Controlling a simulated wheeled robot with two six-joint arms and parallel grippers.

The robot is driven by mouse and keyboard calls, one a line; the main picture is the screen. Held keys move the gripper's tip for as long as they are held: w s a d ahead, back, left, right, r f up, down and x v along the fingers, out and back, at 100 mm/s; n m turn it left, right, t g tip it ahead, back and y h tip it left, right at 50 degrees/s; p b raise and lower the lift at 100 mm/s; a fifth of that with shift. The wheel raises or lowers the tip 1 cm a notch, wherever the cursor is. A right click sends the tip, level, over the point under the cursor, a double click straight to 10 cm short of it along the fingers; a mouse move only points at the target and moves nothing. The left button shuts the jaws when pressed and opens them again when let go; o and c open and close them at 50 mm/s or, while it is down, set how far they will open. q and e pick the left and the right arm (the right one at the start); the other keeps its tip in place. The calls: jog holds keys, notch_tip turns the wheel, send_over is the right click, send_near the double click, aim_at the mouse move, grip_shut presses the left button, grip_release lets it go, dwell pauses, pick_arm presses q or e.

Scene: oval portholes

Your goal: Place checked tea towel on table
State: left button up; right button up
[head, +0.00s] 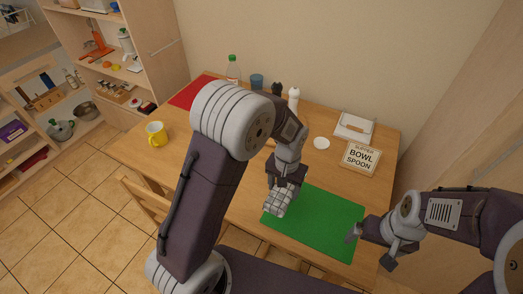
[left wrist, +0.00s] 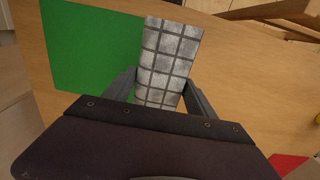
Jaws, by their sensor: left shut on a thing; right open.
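The checked tea towel (head: 278,203), white-grey with dark grid lines, is in my left gripper (head: 286,190). In the left wrist view the towel (left wrist: 168,62) sits between the two fingers of my left gripper (left wrist: 168,88). It overlaps the edge of the green mat in both views; I cannot tell whether it touches the surface. The wooden table (head: 190,140) lies below. My right gripper (head: 369,246) is open and empty near the right edge of the green mat.
A green mat (head: 325,225) lies at the table's front right. A yellow mug (head: 156,134), red mat (head: 190,95), bottle (head: 233,70), blue cup (head: 257,81), white dish (head: 321,143), napkin holder (head: 354,127) and sign (head: 361,158) stand around. A chair (head: 145,198) is at the front.

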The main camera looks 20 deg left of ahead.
pick_arm(q)
jog(key=w+a+f, duration=0.1)
jog(key=a+f, duration=0.1)
jog(key=a, duration=0.1)
jog(key=w+a+f, duration=0.1)
jog(key=a+f, duration=0.1)
jog(key=a, duration=0.2)
jog(key=w+a+f, duration=0.2)
jog(key=a, duration=0.1)
jog(key=shift+a+f, duration=0.25)
jog(key=shift+f, duration=0.1)
notch_tip(320, 180, down, 3)
jog(key=shift+s+d+f, duration=0.1)
jog(key=shift+d, duration=0.05)
jog(key=shift+f, duration=0.45)
jog(key=shift+f, duration=0.1)
jog(key=o, duration=1.2)
